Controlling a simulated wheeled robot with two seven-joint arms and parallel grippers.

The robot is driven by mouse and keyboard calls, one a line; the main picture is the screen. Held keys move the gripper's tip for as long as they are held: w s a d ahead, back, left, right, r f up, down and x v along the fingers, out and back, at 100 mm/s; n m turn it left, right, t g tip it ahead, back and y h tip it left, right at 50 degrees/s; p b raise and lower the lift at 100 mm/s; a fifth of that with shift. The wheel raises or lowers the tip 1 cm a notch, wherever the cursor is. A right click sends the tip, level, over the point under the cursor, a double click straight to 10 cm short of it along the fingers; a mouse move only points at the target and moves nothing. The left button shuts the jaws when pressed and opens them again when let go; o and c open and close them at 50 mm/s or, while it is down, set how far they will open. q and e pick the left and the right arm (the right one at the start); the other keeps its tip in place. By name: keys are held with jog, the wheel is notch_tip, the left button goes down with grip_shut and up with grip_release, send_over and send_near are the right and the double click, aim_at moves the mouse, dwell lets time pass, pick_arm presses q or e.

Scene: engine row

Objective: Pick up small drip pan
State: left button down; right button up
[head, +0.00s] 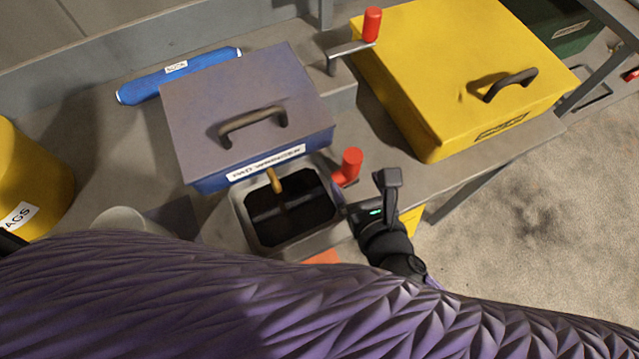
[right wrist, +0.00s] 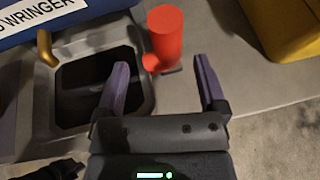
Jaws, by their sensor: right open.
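A grey square-rimmed pan (head: 318,238) with a dark inside sits below a brass spout (head: 274,181) in the head view. It looks like the drip pan, but I see no label on it. The pan also shows at the left of the right wrist view (right wrist: 43,100). My right gripper (head: 363,187) is open and empty at the pan's right side. My left gripper is not in view.
A red upright handle (head: 351,164) stands close beyond my right gripper. A blue-grey lidded box (head: 245,100) stands behind the pan. A yellow box (head: 450,70), a blue roll (head: 180,75) and a yellow drum (head: 30,180) are around. Bare floor (head: 520,230) lies to the right.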

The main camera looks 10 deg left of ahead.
aim_at(355, 171)
jog(key=x, duration=0.1)
jog(key=b+x, duration=0.1)
jog(key=x, duration=0.3)
jog(key=shift+w+d+r, duration=0.1)
jog(key=shift+w+d, duration=0.05)
jog(key=shift+d, duration=0.2)
jog(key=shift+w+a, duration=0.2)
jog(key=shift+w, duration=0.15)
grip_shut()
